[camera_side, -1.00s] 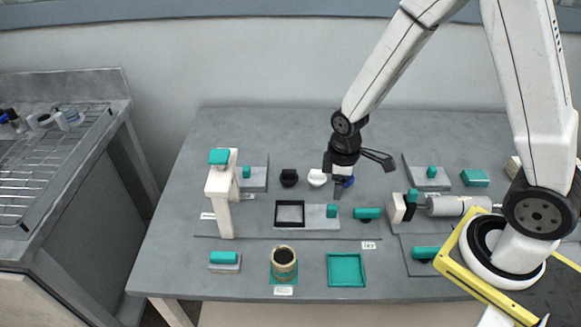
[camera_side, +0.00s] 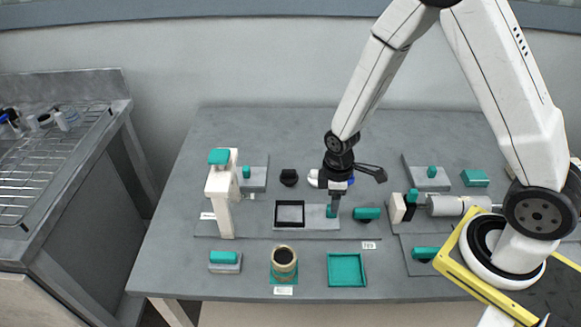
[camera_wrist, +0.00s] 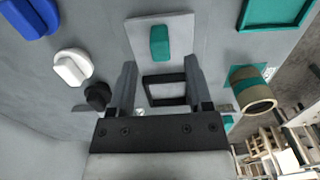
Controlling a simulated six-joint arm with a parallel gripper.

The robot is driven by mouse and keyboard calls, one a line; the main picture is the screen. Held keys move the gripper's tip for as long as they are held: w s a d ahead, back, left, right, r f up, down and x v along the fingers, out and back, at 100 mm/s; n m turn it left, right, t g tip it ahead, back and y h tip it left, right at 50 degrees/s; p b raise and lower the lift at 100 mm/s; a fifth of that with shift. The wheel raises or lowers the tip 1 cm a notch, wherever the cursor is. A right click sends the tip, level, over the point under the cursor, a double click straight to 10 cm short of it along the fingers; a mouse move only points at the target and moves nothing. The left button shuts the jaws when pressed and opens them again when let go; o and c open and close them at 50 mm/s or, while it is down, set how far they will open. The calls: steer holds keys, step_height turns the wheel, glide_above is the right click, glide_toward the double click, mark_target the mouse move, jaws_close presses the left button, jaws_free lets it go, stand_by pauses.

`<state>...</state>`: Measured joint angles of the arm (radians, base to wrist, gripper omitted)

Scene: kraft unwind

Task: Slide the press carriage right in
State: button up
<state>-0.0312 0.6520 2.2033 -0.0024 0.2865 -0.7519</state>
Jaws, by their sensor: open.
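The press carriage is a grey plate (camera_side: 318,224) with a black square frame (camera_side: 289,213) on its left part and a teal handle (camera_side: 330,212) on its right part. The press, a white post with a teal top (camera_side: 219,157), stands left of the carriage, with a gap between them. My gripper (camera_side: 333,205) is open and low, right at the handle, partly covering it. In the wrist view the handle (camera_wrist: 159,43) shows just past the tips of my open gripper (camera_wrist: 159,66), in line with the gap. I cannot tell whether the fingers touch it. The frame (camera_wrist: 165,88) shows between the fingers.
A teal-handled part (camera_side: 366,214) lies close right of the carriage. Black (camera_side: 289,177) and white (camera_wrist: 72,68) knobs stand behind it, with a blue one (camera_wrist: 33,15). A cup (camera_side: 284,258) and a teal tray (camera_side: 346,270) are in front.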

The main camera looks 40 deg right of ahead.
mark_target(306, 212)
steer(key=shift+f, duration=2.25)
jaws_close()
